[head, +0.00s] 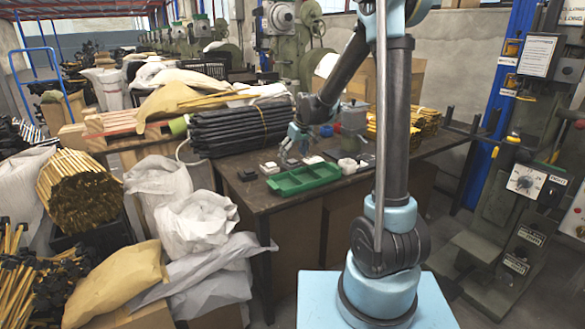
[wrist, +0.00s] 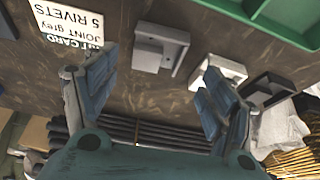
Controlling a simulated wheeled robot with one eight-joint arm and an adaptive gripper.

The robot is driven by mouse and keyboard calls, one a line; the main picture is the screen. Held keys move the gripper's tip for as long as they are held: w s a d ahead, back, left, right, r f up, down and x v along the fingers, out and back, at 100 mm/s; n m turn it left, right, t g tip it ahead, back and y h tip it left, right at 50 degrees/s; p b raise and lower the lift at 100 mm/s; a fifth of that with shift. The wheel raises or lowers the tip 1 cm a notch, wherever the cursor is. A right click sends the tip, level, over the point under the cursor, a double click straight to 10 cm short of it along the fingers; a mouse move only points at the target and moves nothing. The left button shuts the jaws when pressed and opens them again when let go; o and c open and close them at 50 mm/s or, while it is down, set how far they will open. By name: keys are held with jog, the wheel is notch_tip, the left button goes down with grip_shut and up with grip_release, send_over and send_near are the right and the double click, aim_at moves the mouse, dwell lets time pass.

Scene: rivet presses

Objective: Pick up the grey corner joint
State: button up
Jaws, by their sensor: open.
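The grey corner joint (wrist: 172,52) lies on the dark bench top in the wrist view, ahead of and between my fingertips. My gripper (wrist: 160,68) is open and empty in the wrist view, with one blue finger on each side of the picture. I see no contact with the joint. A white card (wrist: 72,20) reading "JOINT grey 5 RIVETS" lies to the left of the joint.
A white joint (wrist: 222,70) and a black joint (wrist: 268,88) lie to the right in the wrist view. A green tray (head: 303,179) stands near the bench's front edge. A bundle of black rods (head: 240,128) lies behind. Small white parts (head: 347,165) sit to the right.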

aim_at(291, 162)
jog(key=shift+d+x, duration=0.15)
jog(key=shift+x, duration=0.95)
jog(key=shift+d+x, duration=0.1)
jog(key=shift+x, duration=1)
jog(key=shift+w, duration=0.15)
jog(key=c, duration=1.1)
